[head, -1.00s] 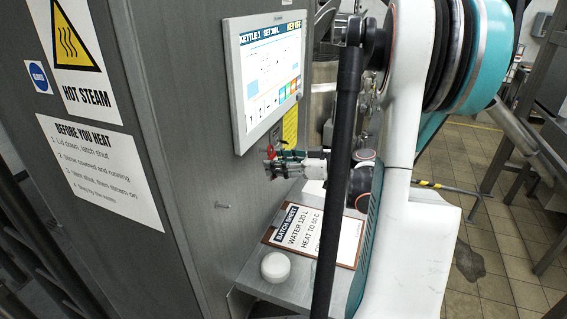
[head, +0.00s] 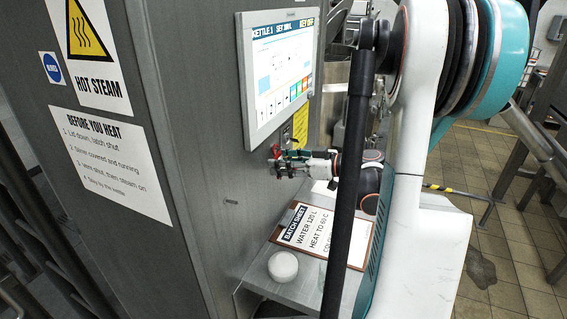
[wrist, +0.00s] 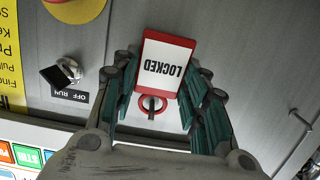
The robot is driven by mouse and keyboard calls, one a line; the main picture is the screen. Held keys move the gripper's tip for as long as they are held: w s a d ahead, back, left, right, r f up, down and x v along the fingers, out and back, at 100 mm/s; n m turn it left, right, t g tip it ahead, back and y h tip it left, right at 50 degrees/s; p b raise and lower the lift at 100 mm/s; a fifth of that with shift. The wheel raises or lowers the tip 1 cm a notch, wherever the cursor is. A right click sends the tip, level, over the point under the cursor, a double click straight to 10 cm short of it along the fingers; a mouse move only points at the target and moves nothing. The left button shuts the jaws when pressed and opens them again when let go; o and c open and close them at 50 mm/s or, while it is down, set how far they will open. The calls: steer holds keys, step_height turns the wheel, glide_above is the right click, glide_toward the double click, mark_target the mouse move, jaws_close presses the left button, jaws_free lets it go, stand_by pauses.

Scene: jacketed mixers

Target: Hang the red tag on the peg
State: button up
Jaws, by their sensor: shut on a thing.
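The red tag (wrist: 166,62) has a white face reading LOCKED, upside down in the wrist view, and a red ring at its lower end there. A short dark piece shows through the ring; I cannot tell what it is. My gripper (wrist: 170,76) is shut on the tag, one finger along each side. In the head view my gripper (head: 278,163) is close to the grey cabinet wall below the screen, with a little red at its tip. A thin peg (head: 231,202) sticks out of the wall, lower and left of my gripper. It seems to be the pin (wrist: 299,117) right of the tag in the wrist view.
The touchscreen (head: 280,75) stands out from the cabinet above my gripper. An OFF/RUN switch (wrist: 62,73) is left of the tag in the wrist view. Below, a shelf (head: 300,288) holds a clipboard (head: 312,235) and a white round object (head: 283,266). The wall around the peg is clear.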

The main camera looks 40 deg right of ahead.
steer(key=o, duration=0.8)
steer(key=v, duration=1.2)
